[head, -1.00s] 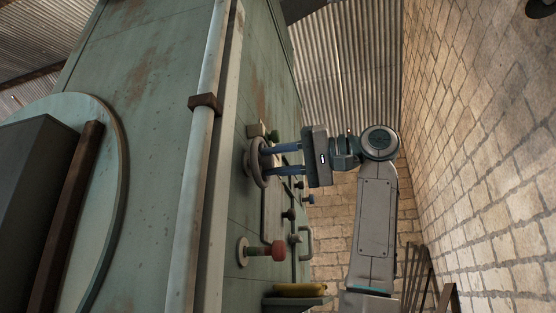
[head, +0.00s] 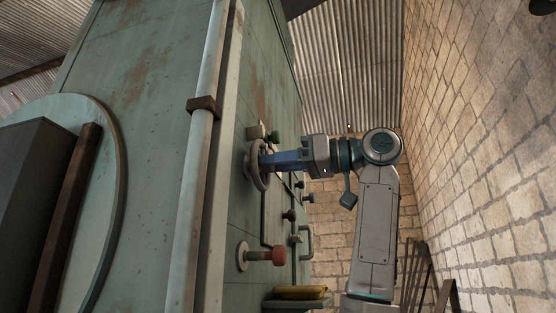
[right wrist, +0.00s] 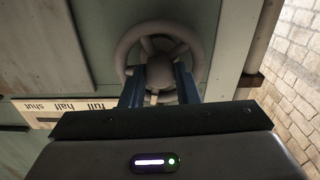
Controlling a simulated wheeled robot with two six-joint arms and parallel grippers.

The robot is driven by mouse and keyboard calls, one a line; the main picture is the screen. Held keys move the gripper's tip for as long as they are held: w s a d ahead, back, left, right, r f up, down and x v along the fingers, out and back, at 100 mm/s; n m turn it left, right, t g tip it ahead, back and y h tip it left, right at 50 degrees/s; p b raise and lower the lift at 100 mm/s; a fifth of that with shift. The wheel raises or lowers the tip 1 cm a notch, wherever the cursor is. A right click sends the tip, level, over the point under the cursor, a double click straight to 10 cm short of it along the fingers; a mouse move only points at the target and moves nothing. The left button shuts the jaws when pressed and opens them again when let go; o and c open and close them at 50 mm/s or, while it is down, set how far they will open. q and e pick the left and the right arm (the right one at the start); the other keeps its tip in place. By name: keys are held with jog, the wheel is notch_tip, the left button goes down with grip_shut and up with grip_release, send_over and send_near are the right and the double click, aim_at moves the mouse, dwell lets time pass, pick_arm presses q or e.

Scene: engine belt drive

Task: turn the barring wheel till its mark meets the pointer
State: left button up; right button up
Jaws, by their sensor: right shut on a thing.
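The barring wheel (head: 257,181) is a dark grey handwheel on the green engine's side. It also fills the upper middle of the right wrist view (right wrist: 127,46), with spokes and a round hub. My right gripper (head: 266,161) points left, straight at the wheel, its blue fingers shut on it. In the right wrist view the two fingers (right wrist: 160,78) reach into the wheel on both sides of its middle. A small pale strip (right wrist: 154,98) shows between them; I cannot tell if it is the mark or the pointer. My left gripper is not in view.
A red knob (head: 278,256) sticks out below the wheel, with small dark knobs and a bent pipe nearby. A plate lettered full, half, shut (right wrist: 62,107) is beside the wheel. A brick wall (head: 480,170) stands to the right. A yellow object (head: 300,292) lies on a ledge.

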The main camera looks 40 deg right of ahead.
jog(key=shift+f+n, duration=0.15)
jog(key=shift+n, duration=0.95)
jog(key=o, duration=0.7)
jog(key=b+v, duration=0.3)
jog(key=v, duration=0.7)
jog(key=shift+s+d+b, duration=0.2)
jog(key=shift+d+b, duration=0.05)
jog(key=shift+b, duration=0.1)
